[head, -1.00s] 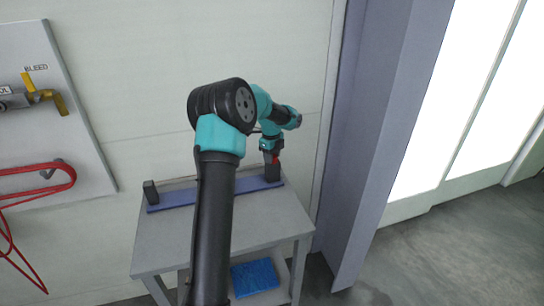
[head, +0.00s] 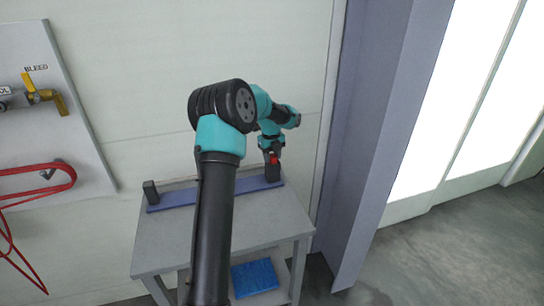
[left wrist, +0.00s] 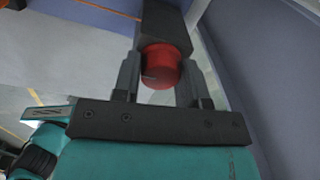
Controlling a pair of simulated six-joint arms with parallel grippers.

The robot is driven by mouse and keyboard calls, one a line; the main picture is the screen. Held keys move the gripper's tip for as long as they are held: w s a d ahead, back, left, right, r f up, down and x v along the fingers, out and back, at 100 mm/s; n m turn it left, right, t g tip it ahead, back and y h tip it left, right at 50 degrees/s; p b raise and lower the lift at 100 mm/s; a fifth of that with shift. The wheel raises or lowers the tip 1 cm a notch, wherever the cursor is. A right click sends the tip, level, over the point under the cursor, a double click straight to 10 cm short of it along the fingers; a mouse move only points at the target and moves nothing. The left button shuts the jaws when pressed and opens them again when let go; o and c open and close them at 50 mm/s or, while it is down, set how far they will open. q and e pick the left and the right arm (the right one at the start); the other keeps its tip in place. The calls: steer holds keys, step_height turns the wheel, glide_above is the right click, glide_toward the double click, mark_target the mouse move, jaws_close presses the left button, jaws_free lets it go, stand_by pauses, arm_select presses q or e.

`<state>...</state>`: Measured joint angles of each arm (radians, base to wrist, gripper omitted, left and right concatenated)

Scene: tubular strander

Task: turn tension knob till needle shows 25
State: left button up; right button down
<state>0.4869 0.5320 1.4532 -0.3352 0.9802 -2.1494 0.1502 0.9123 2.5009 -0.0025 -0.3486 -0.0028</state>
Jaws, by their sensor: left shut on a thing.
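The tension knob is a red round knob (left wrist: 160,66) with a small pale mark on its face. It sits on a dark block (left wrist: 165,28), which also shows in the head view (head: 272,173) at the right end of a blue-violet bar (head: 215,194). My left gripper (left wrist: 158,72) has one finger on each side of the knob and is shut on it. In the head view my left gripper (head: 271,156) points down at this block, and a bit of red shows there. No needle or scale can be made out. My right gripper is not in view.
The bar lies on a grey table (head: 245,222), with another dark block (head: 150,192) at its left end. A blue item (head: 255,277) lies on the lower shelf. A wall panel (head: 85,150) with a yellow valve (head: 45,95) and red hose (head: 40,178) hangs at left.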

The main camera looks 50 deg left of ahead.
arm_select(q)
steer(key=o, duration=0.9)
steer(key=r, duration=1.7)
steer(key=shift+s+a+r, duration=0.1)
steer(key=shift+s+r, duration=0.1)
steer(key=shift+s, duration=0.2)
